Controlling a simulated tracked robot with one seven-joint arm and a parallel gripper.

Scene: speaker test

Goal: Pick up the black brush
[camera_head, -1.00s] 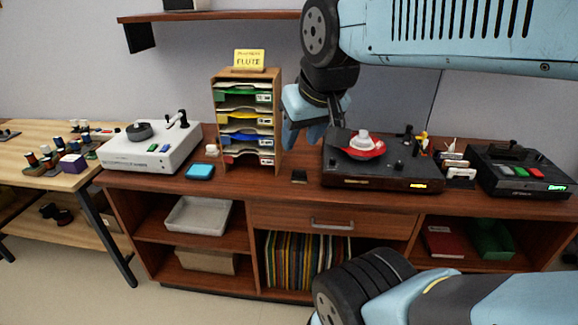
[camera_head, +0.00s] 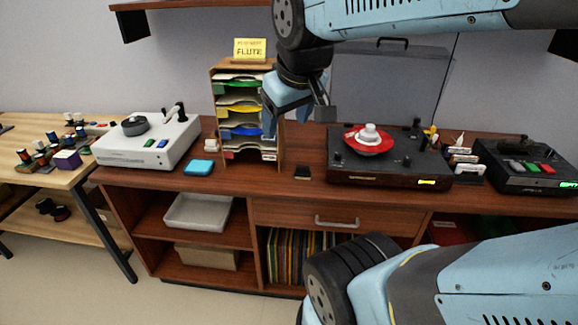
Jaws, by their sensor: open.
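A small dark block that looks like the black brush (camera_head: 302,173) lies on the wooden counter, between the paper sorter and the black turntable. My gripper (camera_head: 297,118) hangs in the air in front of the sorter's right side, above the brush in the picture. Its two fingers are spread apart with nothing between them. The gripper does not touch the brush. The brush is fully in view, but its fine detail is too small to tell.
The sorter (camera_head: 218,125) with its yellow sign stands left of the brush. The turntable (camera_head: 385,176) with a red disc stands to the right. A blue pad (camera_head: 199,167) and a white player (camera_head: 150,148) are farther left. The counter around the brush is clear.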

